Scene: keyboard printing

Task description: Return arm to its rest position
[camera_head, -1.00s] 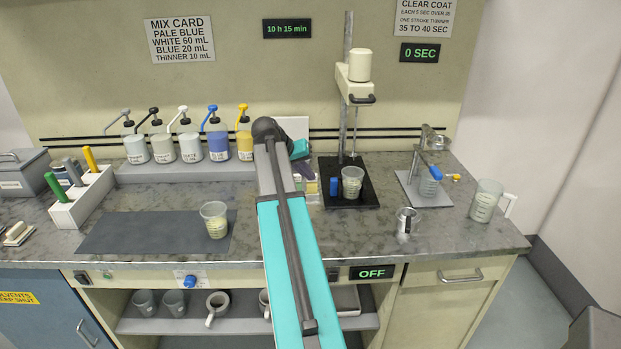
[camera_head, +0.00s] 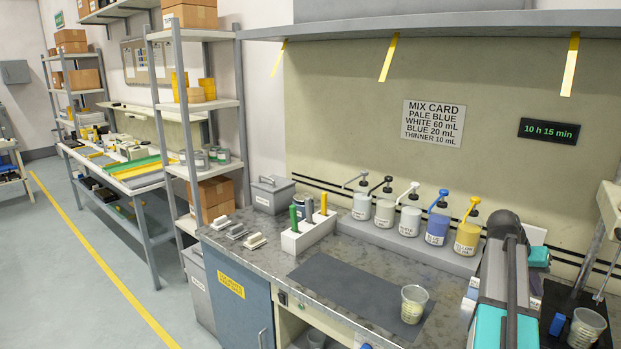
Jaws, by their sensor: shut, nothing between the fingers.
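My arm (camera_head: 492,285) rises from the bottom right of the head view, with grey and teal links and a dark joint at its top. A small teal part of it shows just behind that joint. My gripper is not visible; the arm's own links may hide it. No held object shows.
The bench holds a dark mat (camera_head: 345,290), a cup (camera_head: 413,304) on its right end, pump bottles (camera_head: 411,220) behind, and a white marker holder (camera_head: 308,236). A mixing stand with a cup (camera_head: 586,327) is right of my arm. Open floor (camera_head: 95,285) lies left.

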